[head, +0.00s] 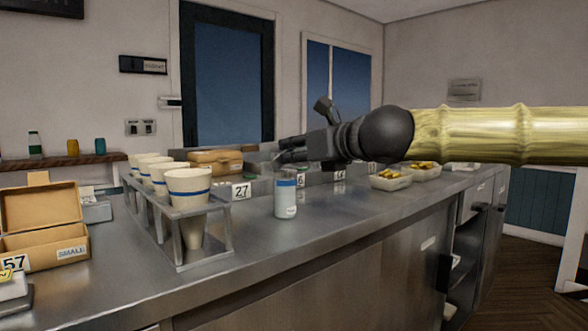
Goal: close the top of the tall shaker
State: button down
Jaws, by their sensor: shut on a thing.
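The tall shaker (286,201) is a white cylinder with a blue band near its top. It stands upright on the steel counter, right of the cone rack. My gripper (281,151) is dark and reaches in from the right at the end of my arm. In the picture it is above the shaker, with a gap between them; I cannot tell how far behind or in front it is. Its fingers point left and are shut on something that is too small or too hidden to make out. The shaker's top opening does not show clearly.
A metal rack (205,233) holds several paper cones left of the shaker. An open cardboard box (45,242) marked SMALL stands at the left. A closed box (215,160) and two food trays (391,182) are farther back. The counter's front right is clear.

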jog(key=shift+s+d+f+t+y+b, duration=0.15)
jog(key=shift+f+t+y+b, duration=0.25)
jog(key=shift+b, duration=1.75)
jog(key=shift+s+d+f+t+y+b, duration=0.1)
jog(key=shift+f+t+b, duration=0.35)
jog(key=shift+b, duration=1.7)
jog(key=b, duration=0.4)
jog(key=shift+s+f+t+y, duration=0.1)
jog(key=shift+f+t+y, duration=0.1)
jog(key=shift+t+y, duration=0.1)
jog(key=shift+r+b, duration=0.1)
jog(key=shift+b, duration=0.8)
jog(key=c, duration=1.4)
grip_release()
jog(key=shift+o, duration=0.2)
jog(key=v, duration=1.2)
